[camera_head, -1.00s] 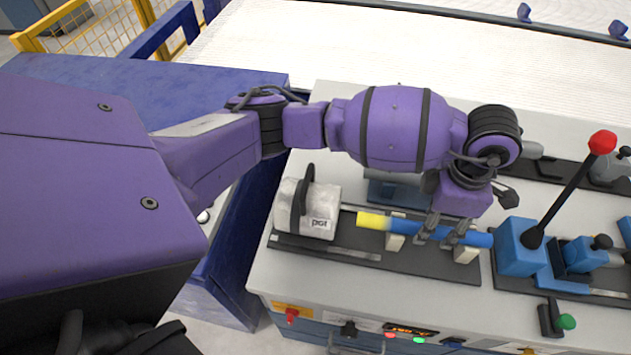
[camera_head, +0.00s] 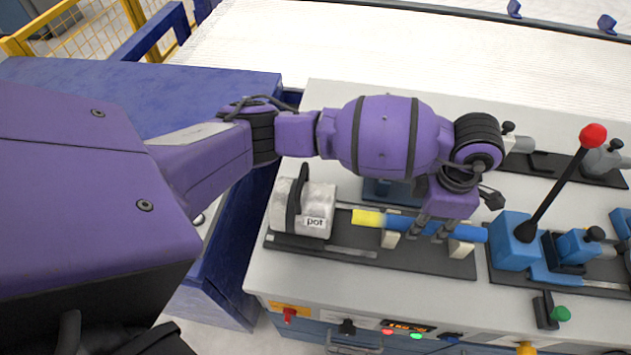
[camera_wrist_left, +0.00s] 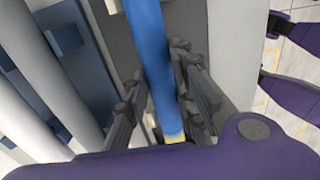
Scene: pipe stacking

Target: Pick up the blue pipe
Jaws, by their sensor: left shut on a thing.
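The blue pipe (camera_head: 470,233) has a yellow end (camera_head: 368,218) pointing left. It lies across two pale supports (camera_head: 461,248) on a dark plate; I cannot tell whether there is a gap above the supports. My left gripper (camera_head: 431,229) reaches down from above and is shut on the blue middle part of the pipe. In the left wrist view the pipe (camera_wrist_left: 148,45) runs between the two dark fingers (camera_wrist_left: 163,100), with its yellow end near the purple wrist. My right gripper is not in view.
A white clamp block (camera_head: 308,210) stands left of the yellow end. A blue fixture (camera_head: 516,240) with a red-knobbed lever (camera_head: 592,135) stands close to the pipe's right end. Switches and a display (camera_head: 408,326) line the bench front. A pale conveyor (camera_head: 400,55) lies behind.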

